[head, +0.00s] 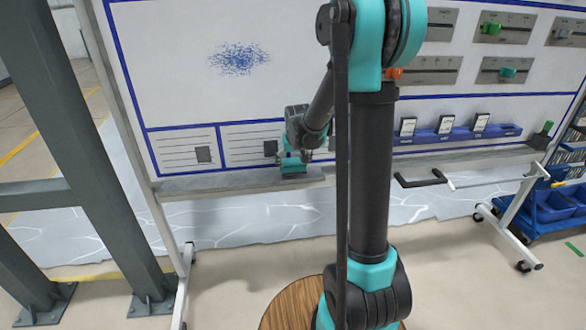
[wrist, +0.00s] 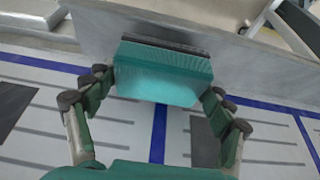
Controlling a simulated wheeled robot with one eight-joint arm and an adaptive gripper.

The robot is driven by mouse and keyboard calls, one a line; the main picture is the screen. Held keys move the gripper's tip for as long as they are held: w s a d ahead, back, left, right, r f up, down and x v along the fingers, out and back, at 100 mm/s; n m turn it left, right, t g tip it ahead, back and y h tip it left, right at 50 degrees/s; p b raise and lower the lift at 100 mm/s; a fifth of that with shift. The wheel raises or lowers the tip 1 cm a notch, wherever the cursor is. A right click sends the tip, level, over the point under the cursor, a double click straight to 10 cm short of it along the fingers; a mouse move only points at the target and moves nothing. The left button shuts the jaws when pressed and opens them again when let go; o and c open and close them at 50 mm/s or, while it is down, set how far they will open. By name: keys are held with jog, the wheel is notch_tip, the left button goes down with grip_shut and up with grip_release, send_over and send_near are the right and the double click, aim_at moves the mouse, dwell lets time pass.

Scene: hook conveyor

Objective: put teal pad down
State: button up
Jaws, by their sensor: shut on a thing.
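The teal pad (wrist: 163,75) is a block with a teal body and a dark layer along its far edge. My gripper (wrist: 160,90) is shut on it, with one finger on each side. In the head view my gripper (head: 292,157) is low at the whiteboard, and the teal pad (head: 293,171) shows small under it, at the grey ledge (head: 215,184). The ledge also fills the upper part of the wrist view (wrist: 245,60). I cannot tell whether the pad touches the ledge.
The whiteboard (head: 180,60) has a blue scribble (head: 239,59) and blue lines. The ledge is bare left of the pad. A blue rack (head: 458,135) with several cards is to the right, near a black-handled crank (head: 422,180). A grey steel post (head: 85,150) stands at left.

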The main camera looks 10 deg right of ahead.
jog(key=shift+s+x, duration=0.25)
jog(key=shift+x, duration=0.95)
jog(key=shift+f, duration=0.15)
jog(key=o, duration=1)
jog(key=shift+f, duration=0.1)
jog(key=v, duration=1.2)
jog(key=s+d+f, duration=0.1)
jog(key=s+f, duration=0.2)
jog(key=s, duration=0.5)
jog(key=s+d+f, duration=0.1)
jog(key=s+f, duration=0.3)
jog(key=s, duration=0.5)
jog(key=s+d+f, duration=0.2)
jog(key=s+f, duration=0.1)
jog(key=s, duration=0.6)
jog(key=shift+f, duration=0.3)
